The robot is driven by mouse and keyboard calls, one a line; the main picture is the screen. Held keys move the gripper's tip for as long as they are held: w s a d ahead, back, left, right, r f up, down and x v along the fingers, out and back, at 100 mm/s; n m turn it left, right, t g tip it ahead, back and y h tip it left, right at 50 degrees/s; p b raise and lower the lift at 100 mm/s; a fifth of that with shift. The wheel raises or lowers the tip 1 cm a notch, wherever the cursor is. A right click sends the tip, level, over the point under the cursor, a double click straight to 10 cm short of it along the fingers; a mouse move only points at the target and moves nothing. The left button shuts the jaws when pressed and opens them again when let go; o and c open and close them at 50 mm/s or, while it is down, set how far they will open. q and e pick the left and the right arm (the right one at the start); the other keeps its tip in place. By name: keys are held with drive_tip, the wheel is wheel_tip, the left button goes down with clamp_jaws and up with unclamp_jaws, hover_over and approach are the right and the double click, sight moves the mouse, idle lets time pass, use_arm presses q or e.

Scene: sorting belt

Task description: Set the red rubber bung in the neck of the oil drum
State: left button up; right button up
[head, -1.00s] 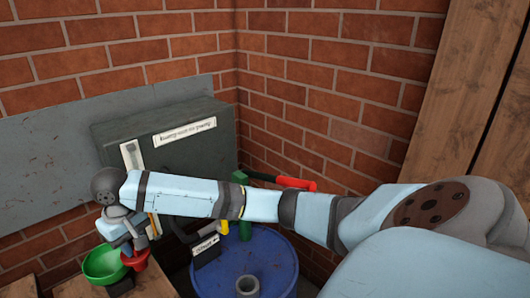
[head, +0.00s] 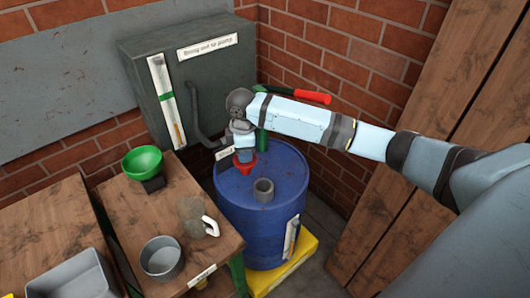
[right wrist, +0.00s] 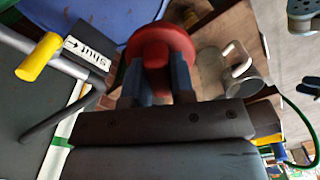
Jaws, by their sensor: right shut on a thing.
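The red rubber bung (head: 245,167) hangs in my right gripper (head: 244,154) over the back left part of the oil drum's top. In the right wrist view the bung (right wrist: 158,42) sits between the two fingers of the gripper (right wrist: 157,72), which are shut on it. The blue oil drum (head: 245,222) stands upright. Its grey open neck (head: 263,188) rises from the lid, in front and to the right of the bung, apart from it. The drum (right wrist: 90,15) also shows at the top of the right wrist view, where its neck is not visible. My left gripper is not in view.
A grey cabinet (head: 205,75) with a lever stands behind the drum. A red-handled valve (head: 312,96) is behind my arm. Wooden boards are at right.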

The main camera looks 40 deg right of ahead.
use_arm(q)
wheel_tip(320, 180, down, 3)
drive_tip(key=b, duration=0.4)
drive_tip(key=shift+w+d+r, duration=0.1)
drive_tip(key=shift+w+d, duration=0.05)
use_arm(e)
drive_tip(key=d+f+n, duration=0.6)
drive_tip(key=f+n, duration=0.4)
drive_tip(key=shift+s+n, duration=0.15)
drive_tip(key=shift+n, duration=0.15)
drive_tip(key=shift+d+f, duration=0.1)
use_arm(q)
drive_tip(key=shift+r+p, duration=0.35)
drive_tip(key=shift+p, duration=0.1)
use_arm(e)
drive_tip(key=shift+f, duration=0.15)
